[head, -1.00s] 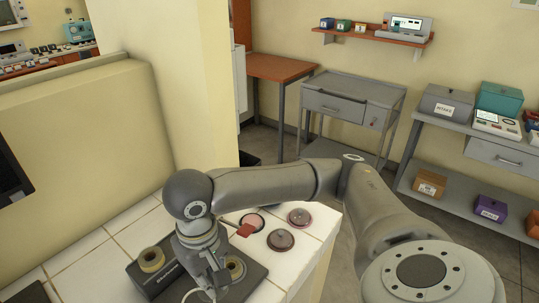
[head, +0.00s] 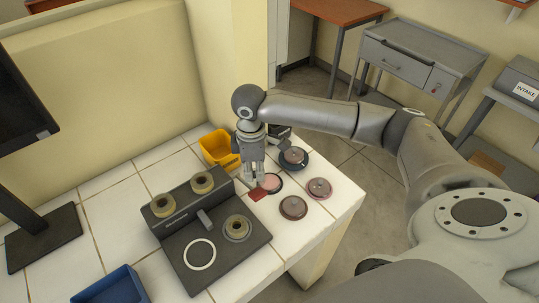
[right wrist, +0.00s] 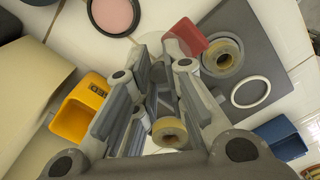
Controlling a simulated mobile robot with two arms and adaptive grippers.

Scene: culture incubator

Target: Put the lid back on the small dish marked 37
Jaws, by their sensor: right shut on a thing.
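An open small dish with pink contents (head: 272,183) stands on the white tiled bench; it also shows at the top of the right wrist view (right wrist: 115,14). No number is legible on it. My right gripper (head: 252,180) points down just left of this dish, above the bench. Its fingers (right wrist: 165,60) are closed on a pale, see-through thing (right wrist: 172,48), which looks like the lid, its outline mostly hidden by the fingers. A red piece (head: 258,195) lies between the dish and the dark device. My left gripper is out of view.
Closed dishes (head: 293,207), (head: 319,188) stand right of the open dish, and another (head: 293,157) behind it. A yellow bin (head: 215,149) is behind my gripper. A blue tray (head: 110,287) is at front left.

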